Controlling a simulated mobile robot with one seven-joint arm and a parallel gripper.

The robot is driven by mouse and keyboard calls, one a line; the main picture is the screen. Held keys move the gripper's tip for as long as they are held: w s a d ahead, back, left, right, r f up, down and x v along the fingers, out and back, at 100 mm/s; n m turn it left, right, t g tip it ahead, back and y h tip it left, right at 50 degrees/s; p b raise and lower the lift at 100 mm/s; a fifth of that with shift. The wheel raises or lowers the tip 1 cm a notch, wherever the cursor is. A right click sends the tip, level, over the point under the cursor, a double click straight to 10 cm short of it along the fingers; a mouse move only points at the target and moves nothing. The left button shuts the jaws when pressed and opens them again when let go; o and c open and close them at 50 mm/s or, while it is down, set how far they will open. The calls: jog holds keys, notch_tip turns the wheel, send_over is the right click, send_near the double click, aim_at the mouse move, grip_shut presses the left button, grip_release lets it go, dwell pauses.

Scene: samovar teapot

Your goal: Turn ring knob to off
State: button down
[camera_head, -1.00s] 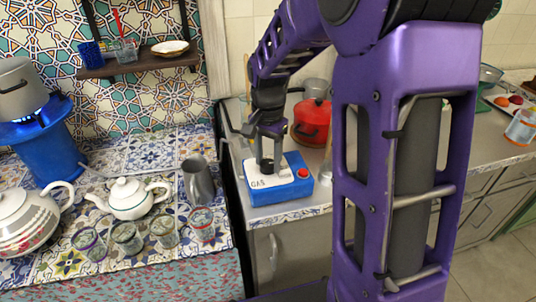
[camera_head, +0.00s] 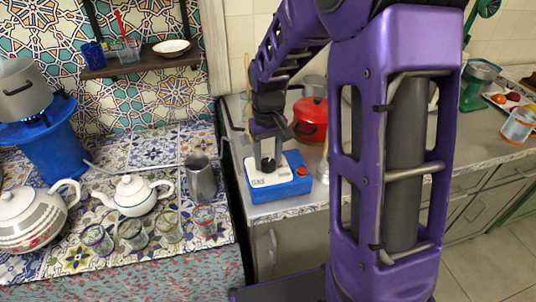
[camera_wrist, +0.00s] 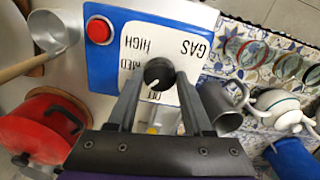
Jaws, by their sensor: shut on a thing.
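The control box (camera_head: 282,194) is blue with a white top panel, a red button (camera_wrist: 99,30) and the word GAS. It sits on the counter in the head view. The round black knob (camera_wrist: 158,73) is on the white panel in the wrist view. Its white mark points to the lower left, near a printed label partly hidden below it. MED and HIGH are printed beside and above it. My gripper (camera_wrist: 160,80) points down at the panel, one finger on each side of the knob, and is shut on it. In the head view my gripper (camera_head: 268,166) largely hides the knob.
A red pot (camera_head: 311,120) stands behind the box. A grey jug (camera_head: 200,182), a small white teapot (camera_head: 133,198) and several glasses are on the tiled table to the left. A blue burner (camera_head: 45,155) with a blue flame carries a grey pot (camera_head: 22,90).

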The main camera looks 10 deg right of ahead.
aim_at(268, 162)
jog(key=n+p, duration=0.1)
jog(key=n, duration=0.2)
jog(key=shift+r+n, duration=0.1)
jog(key=shift+n, duration=0.3)
jog(key=shift+n+p, duration=0.8)
jog(key=shift+n, duration=1)
jog(key=shift+c, duration=1.5)
grip_release()
notch_tip(268, 162, up, 17)
jog(key=shift+p, duration=0.4)
jog(key=shift+r, duration=0.1)
